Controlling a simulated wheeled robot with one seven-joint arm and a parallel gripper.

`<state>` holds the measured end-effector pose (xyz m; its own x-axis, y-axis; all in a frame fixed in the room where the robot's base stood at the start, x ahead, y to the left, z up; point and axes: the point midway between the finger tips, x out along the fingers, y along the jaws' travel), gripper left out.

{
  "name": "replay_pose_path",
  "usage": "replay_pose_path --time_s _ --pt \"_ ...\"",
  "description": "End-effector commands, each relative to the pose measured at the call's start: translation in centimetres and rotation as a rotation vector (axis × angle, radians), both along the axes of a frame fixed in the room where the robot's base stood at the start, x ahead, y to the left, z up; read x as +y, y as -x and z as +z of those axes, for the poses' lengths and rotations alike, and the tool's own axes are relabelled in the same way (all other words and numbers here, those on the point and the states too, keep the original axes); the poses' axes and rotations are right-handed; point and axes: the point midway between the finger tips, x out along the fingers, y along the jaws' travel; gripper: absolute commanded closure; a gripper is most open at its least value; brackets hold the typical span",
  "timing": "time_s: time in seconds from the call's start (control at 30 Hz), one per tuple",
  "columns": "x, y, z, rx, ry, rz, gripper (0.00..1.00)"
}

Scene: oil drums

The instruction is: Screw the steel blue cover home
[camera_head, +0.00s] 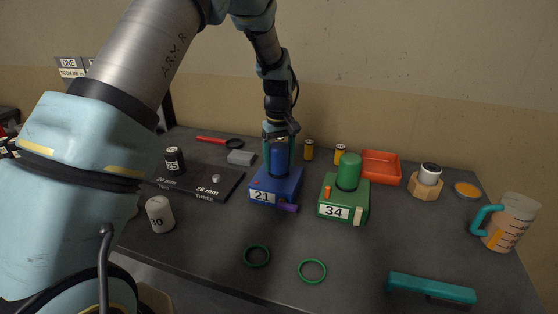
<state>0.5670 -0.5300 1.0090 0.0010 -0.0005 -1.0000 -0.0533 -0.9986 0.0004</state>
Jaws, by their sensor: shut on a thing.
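The steel blue cover (280,159) is an upright cylinder on top of the blue block marked 21 (268,182), near the middle of the table. My gripper (279,139) comes down from above and is shut on the cover. The cover stands upright between the fingers. The joint between cover and block is too small to judge, so I cannot tell how deep the cover sits. A purple piece (288,207) sticks out at the block's front right.
A green block marked 34 (345,196) with a green cover stands close on the right. A dark board (201,181) lies left. Two green rings (312,271) lie in front. An orange tray (381,167), a jug (511,222) and a teal handle (431,288) are right.

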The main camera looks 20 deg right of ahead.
Motion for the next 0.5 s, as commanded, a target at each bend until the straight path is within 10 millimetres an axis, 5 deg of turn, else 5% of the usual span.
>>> replay_pose_path --time_s 0.17,0.5 --pt "0.03 0.0 0.0 0.001 0.001 -0.055 1.0" --pt "0.17 -0.07 0.01 0.001 0.0 -0.518 1.0"
